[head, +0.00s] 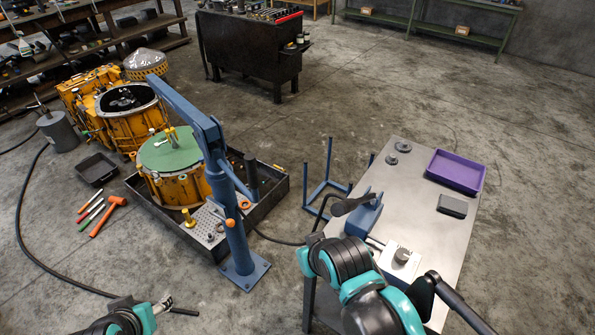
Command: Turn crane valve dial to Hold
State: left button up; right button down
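The blue crane (232,225) stands on a square foot on the floor, its boom reaching up and left over an orange housing with a green top (172,155). A small orange part (230,223) sits on its column. A pale box with a round knob (402,256) sits on the metal table, possibly the valve dial; its marking is too small to read. My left gripper (163,303) is low at the left, away from the table; its fingers are unclear. My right arm crosses the table's front, close to the pale box; its gripper is hidden.
The metal table (431,229) also holds a purple tray (456,171), a dark grey block (453,206) and a blue unit with a black handle (363,216). A black tray (277,192) surrounds the housing's base. Hoses and an orange mallet (107,216) lie on the floor.

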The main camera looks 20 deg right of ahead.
aim_at(402, 255)
jog(key=z, duration=1.25)
